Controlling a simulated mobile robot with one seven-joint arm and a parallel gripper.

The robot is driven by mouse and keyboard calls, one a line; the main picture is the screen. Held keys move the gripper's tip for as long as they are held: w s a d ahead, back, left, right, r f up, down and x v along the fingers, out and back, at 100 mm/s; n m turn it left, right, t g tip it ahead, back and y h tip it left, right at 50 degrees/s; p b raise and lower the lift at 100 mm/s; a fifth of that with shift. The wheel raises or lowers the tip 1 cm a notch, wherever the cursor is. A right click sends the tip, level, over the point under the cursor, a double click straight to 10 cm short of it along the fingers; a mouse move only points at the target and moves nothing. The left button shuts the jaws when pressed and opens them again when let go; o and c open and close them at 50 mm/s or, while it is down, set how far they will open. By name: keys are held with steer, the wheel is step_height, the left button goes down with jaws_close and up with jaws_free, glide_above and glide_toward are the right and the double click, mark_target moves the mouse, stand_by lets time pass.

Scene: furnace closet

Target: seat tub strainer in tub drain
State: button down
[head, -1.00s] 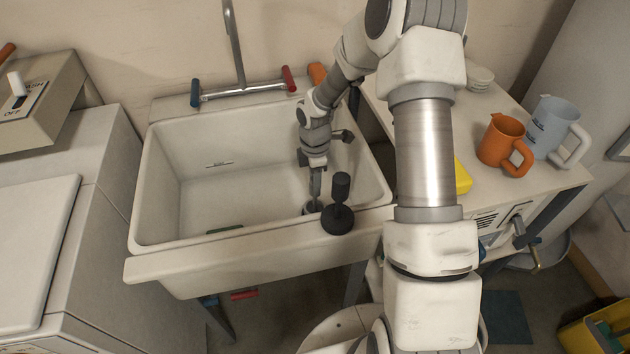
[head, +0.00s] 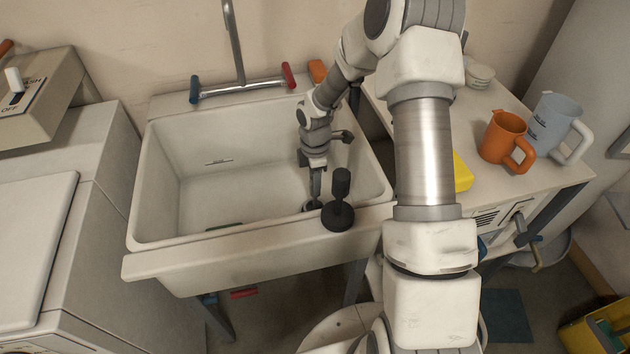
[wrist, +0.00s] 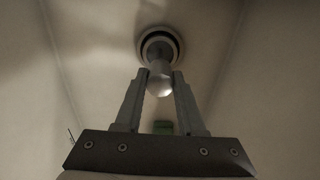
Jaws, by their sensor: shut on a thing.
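The tub is a deep white sink (head: 215,235). My gripper (wrist: 160,76) reaches down into its right front part and also shows in the head view (head: 315,190). Its fingers are closed on the pale rounded knob of the tub strainer (wrist: 160,87). The knob's stem runs to a round part inside a dark ring, the tub drain (wrist: 144,48). The strainer looks lined up with the drain, but I cannot tell whether it sits in it or hovers just above. In the head view the strainer and drain are mostly hidden by my gripper and the front rim.
A black knobbed object (head: 338,215) stands on the front rim, close to my gripper. A faucet (head: 240,88) with blue and red handles is at the back. A green item (wrist: 163,127) lies in the tub. An orange mug (head: 500,138) and a yellow block (head: 462,173) are right.

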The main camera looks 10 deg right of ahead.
steer(key=shift+f+b, duration=0.35)
steer(key=shift+f, duration=0.25)
steer(key=shift+c, duration=2.2)
jaws_free()
steer(key=shift+r, duration=0.1)
steer(key=shift+r+p, duration=3.25)
steer(key=shift+r, duration=0.7)
